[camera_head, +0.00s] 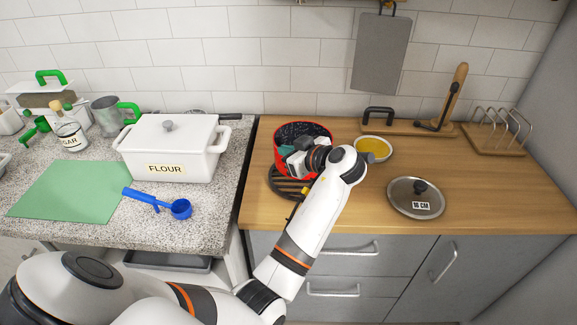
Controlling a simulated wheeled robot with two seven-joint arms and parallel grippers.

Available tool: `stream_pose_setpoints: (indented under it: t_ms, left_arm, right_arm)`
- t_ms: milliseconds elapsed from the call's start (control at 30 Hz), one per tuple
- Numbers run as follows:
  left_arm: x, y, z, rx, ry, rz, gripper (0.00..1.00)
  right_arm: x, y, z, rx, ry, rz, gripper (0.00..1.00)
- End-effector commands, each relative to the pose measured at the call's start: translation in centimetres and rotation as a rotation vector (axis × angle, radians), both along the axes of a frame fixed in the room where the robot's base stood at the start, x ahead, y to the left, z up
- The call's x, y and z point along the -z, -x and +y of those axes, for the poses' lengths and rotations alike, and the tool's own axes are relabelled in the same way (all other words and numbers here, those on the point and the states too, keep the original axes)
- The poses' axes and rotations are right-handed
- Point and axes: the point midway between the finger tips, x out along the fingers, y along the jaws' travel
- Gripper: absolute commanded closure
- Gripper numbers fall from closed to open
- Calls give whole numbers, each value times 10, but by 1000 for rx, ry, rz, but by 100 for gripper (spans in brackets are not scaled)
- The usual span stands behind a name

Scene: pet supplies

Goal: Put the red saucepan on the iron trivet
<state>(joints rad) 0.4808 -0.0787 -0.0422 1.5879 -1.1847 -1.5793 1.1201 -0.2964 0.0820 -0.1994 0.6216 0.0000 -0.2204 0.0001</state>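The red saucepan (279,146), with a red rim and a dark speckled inside, is at the left part of the wooden counter. The round dark iron trivet (280,184) shows below and in front of it, partly covered by the pan and my arm. I cannot tell whether the pan rests on the trivet or is held above it. My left gripper (297,160) is at the pan's near side, overlapping its rim; its fingers are too small and hidden to tell whether they grip. My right gripper is not in view.
A yellow-filled bowl (374,148) stands right of the pan. A wooden rack (495,138) is at the back right. The white flour box (170,147) and blue scoop (180,209) are on the left counter. The front right wood is clear.

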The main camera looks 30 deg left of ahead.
Motion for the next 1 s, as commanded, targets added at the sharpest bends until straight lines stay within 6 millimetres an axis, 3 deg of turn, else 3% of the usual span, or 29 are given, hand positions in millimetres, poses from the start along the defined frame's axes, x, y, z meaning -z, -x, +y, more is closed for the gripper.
stream_pose_setpoints:
  t_ms: [433, 767, 900, 1000]
  left_arm:
    - [45, -1, 0, 2, -3, -4, 100]
    - [49, -1, 0, 2, -2, -7, 100]
    - [51, 0, 0, 1, 0, -2, 77]
    - [51, 0, 0, 2, 0, -1, 75]
  right_arm:
    - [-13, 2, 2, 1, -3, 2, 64]
    - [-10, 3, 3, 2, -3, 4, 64]
    - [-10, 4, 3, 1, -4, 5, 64]
    - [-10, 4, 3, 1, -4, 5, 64]
